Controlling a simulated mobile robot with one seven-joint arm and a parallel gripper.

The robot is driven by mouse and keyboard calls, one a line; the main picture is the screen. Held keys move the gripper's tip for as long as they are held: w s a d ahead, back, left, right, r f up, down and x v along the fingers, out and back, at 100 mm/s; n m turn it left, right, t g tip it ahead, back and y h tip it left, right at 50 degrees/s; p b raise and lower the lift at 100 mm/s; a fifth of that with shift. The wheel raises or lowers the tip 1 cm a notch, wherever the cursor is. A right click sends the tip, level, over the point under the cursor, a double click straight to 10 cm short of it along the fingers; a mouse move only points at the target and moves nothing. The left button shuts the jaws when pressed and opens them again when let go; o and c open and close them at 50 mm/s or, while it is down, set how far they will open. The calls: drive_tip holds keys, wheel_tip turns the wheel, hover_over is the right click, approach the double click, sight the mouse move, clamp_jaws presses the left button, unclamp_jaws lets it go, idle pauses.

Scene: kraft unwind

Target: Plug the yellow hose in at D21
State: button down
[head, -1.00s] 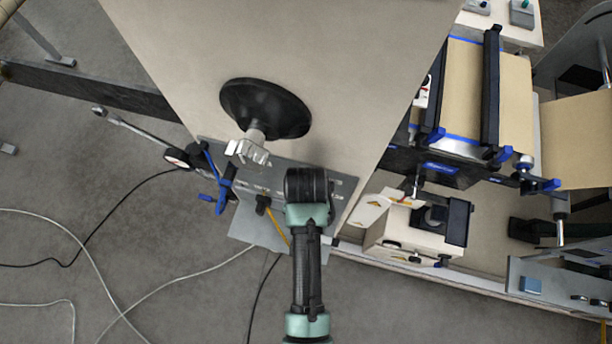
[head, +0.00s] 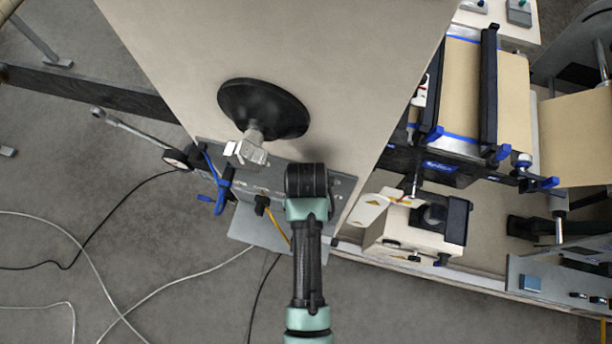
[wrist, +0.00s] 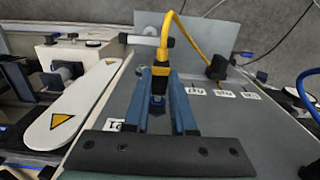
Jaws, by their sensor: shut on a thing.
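In the wrist view, my gripper (wrist: 160,74) is shut on the black plug end of the yellow hose (wrist: 190,36). The plug (wrist: 158,82) sits between the two blue fingers, its nose toward the grey panel (wrist: 255,130). A blue ring shows at its nose; I cannot tell whether the plug is seated in a socket. The hose bends from the plug over to a black fitting (wrist: 217,67) on the panel. A partly covered label (wrist: 114,125) lies left of the fingers; I cannot read it surely. In the head view my wrist hides the fingers, and the yellow hose (head: 277,225) shows beside it.
More white labels (wrist: 223,94) run along the panel to the right. A white guard with a yellow warning triangle (wrist: 75,110) stands close on the left. In the head view, a black disc with a metal knob (head: 263,108) juts out near my wrist. Blue-handled parts (head: 220,190) are at left.

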drive_tip(key=shift+w+d, duration=0.1)
drive_tip(key=shift+w, duration=0.3)
idle(0.8)
drive_tip(key=c, duration=0.7)
unclamp_jaws()
drive_tip(key=shift+o, duration=0.2)
